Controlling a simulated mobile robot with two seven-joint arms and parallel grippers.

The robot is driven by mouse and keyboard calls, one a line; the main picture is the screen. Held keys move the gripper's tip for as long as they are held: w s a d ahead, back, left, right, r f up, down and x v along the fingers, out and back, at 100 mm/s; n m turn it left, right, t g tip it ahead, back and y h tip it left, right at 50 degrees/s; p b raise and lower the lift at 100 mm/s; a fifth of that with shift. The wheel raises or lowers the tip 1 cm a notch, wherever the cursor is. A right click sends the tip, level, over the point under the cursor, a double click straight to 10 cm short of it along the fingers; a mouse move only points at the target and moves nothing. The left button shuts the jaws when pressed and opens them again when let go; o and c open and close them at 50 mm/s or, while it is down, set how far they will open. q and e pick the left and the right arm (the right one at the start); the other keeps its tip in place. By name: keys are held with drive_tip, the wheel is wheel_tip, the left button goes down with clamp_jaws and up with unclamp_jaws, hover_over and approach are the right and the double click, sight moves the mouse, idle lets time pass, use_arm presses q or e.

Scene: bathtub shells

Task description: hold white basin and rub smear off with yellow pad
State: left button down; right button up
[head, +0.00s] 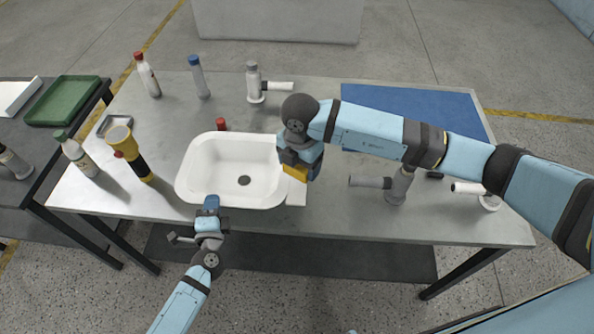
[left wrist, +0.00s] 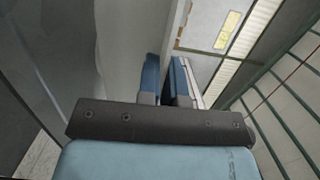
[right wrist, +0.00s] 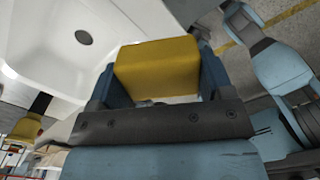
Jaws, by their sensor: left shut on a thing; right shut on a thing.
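The white basin (head: 200,190) sits on the grey table, with a dark drain near its middle. My left gripper (head: 211,203) is shut on the basin's front rim. In the left wrist view its fingers (left wrist: 168,85) close on a pale wall. My right gripper (head: 298,170) is shut on the yellow pad (head: 296,173), held at the basin's right edge. The pad (right wrist: 157,68) fills the space between the fingers in the right wrist view, beside the basin (right wrist: 50,40) and its drain. No smear can be made out on the basin's visible inner surface.
A yellow-black flashlight (head: 130,152) and several bottles, one white with a green cap (head: 76,154), stand left and behind. A red-capped item (head: 221,124) is behind the basin. Grey pipe fittings (head: 398,186) and a blue mat (head: 440,110) lie right. Bare table shows front right.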

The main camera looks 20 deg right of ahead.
use_arm(q)
drive_tip(key=c, duration=1.2)
unclamp_jaws()
drive_tip(key=shift+f, duration=0.1)
drive_tip(key=s+a, duration=0.2)
drive_tip(key=s, duration=0.9)
drive_tip(key=shift+s+a, duration=0.15)
drive_tip(key=shift+s, duration=0.25)
